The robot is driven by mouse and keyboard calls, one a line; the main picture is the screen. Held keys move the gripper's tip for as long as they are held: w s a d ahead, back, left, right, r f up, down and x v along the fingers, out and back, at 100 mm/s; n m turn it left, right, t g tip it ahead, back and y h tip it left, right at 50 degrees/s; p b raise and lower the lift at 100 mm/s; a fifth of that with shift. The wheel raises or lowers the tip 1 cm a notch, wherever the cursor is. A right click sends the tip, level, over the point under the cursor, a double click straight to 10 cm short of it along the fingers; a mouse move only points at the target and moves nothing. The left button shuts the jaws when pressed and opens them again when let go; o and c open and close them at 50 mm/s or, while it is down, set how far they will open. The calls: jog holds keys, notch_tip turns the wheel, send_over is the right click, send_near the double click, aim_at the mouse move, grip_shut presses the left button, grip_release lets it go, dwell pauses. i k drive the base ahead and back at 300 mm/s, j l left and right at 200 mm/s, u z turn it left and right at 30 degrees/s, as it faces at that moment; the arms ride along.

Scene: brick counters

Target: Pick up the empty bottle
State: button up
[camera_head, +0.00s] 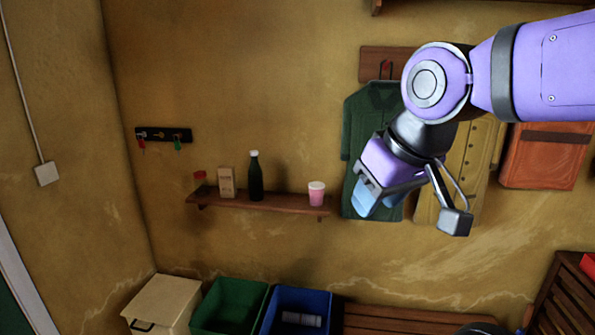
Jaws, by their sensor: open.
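A dark green bottle (256,178) with a pale cap stands upright on a small wooden wall shelf (280,207). I cannot tell from this view whether it is empty. My gripper (366,207) is open, with light blue fingers pointing down and left. It is in front of the hanging green garment, to the right of the shelf and apart from the bottle. The space between the fingers looks empty, though the fingers are seen at an angle.
Below are a green bin (212,295), a blue bin (324,297) and a cream box (150,300). A key rack (184,134) hangs left; a wooden bench (400,318) stands below.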

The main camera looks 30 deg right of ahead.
aim_at(255, 183)
jog(key=i+j+z, duration=0.2)
jog(key=j, duration=0.15)
jog(key=i+j+z, duration=0.2)
jog(key=j, duration=0.15)
jog(key=j+z, duration=0.2)
jog(key=j, duration=0.2)
jog(key=j+z, duration=0.15)
jog(key=j, duration=0.25)
jog(key=i+j+z, duration=0.3)
jog(key=j, duration=0.3)
jog(key=i+j+z, duration=0.25)
jog(key=j, duration=0.35)
jog(key=j+z, duration=0.3)
jog(key=j, duration=0.35)
jog(key=j+z, duration=0.25)
jog(key=j, duration=0.45)
jog(key=i, duration=0.05)
